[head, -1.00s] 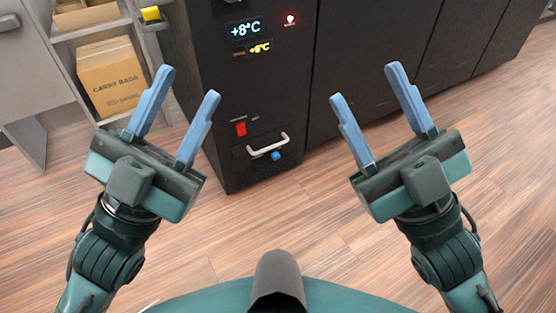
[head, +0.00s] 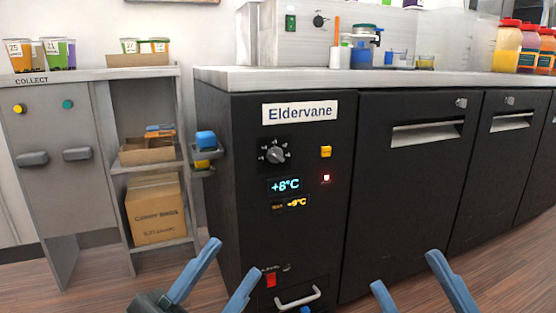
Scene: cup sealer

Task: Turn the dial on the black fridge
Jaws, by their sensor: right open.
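The black fridge (head: 325,190) stands ahead under a light counter, with an "Eldervane" label at its top. Its dial (head: 277,154), a grey knob with marks around it, is on the upper left of the narrow front panel. Below the dial, displays (head: 286,186) read about +8°C and -9°C. My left gripper (head: 227,264) is open and empty, low in the view, left of and below the dial. My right gripper (head: 407,272) is open and empty at the bottom right. Both are apart from the fridge in the picture, and their bodies are mostly cut off.
A yellow button (head: 326,151) and a small red light sit right of the dial. A red switch (head: 271,280) and a handle (head: 298,298) are low on the panel. Left stands a grey shelf unit with a cardboard box (head: 156,212). Cups and bottles stand on the counter.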

